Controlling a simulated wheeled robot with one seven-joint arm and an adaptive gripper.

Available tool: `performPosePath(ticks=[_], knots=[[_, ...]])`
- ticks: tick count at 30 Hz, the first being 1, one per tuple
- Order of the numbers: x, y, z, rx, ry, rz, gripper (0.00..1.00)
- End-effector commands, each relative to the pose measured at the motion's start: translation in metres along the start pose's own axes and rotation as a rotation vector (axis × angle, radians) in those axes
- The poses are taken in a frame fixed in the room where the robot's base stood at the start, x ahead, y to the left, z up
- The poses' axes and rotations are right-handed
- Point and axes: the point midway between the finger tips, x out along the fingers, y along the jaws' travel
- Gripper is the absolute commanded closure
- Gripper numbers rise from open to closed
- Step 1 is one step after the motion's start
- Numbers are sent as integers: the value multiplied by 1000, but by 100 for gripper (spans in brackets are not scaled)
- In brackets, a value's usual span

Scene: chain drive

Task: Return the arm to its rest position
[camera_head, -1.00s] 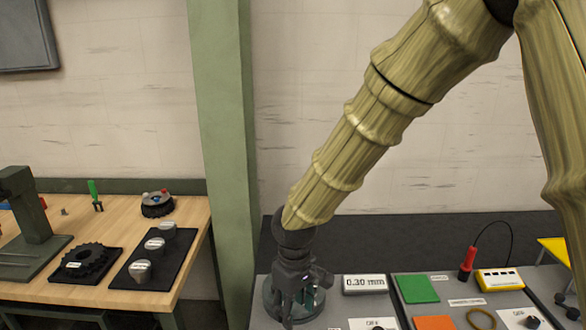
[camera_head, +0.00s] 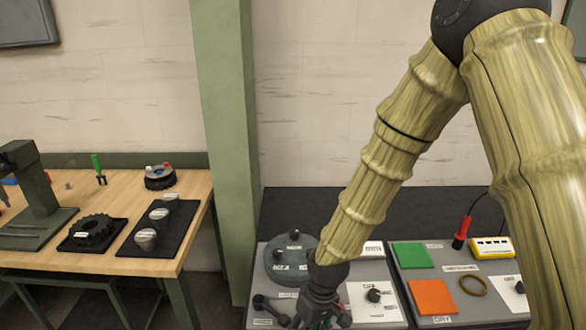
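My gripper (camera_head: 318,318) hangs pointing down at the bottom edge of the head view, over the front part of the grey panel with the round dial unit. Its fingertips are partly cut off by the frame edge, so I cannot tell whether it is open or shut. My bamboo-textured arm reaches down to it from the upper right. I see nothing clearly held in it.
A grey panel (camera_head: 262,300) carries a round dark unit (camera_head: 283,268) and a white card with a knob (camera_head: 373,294). Right of it lie a green square (camera_head: 411,255), an orange square (camera_head: 433,297), a ring (camera_head: 473,286) and a yellow meter (camera_head: 491,247). A wooden bench (camera_head: 125,195) stands left, beyond a green post (camera_head: 229,120).

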Motion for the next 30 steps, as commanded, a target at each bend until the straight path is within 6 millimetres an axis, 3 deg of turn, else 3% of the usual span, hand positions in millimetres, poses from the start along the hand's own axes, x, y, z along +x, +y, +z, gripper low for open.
performPosePath(ticks=[1,6,15,24,30], knots=[[24,4,15,37,-4,-17,49],[85,16,58,163,13,-47,49],[172,40,152,377,28,-22,49],[226,63,260,546,24,86,49],[238,72,302,596,23,149,49]])
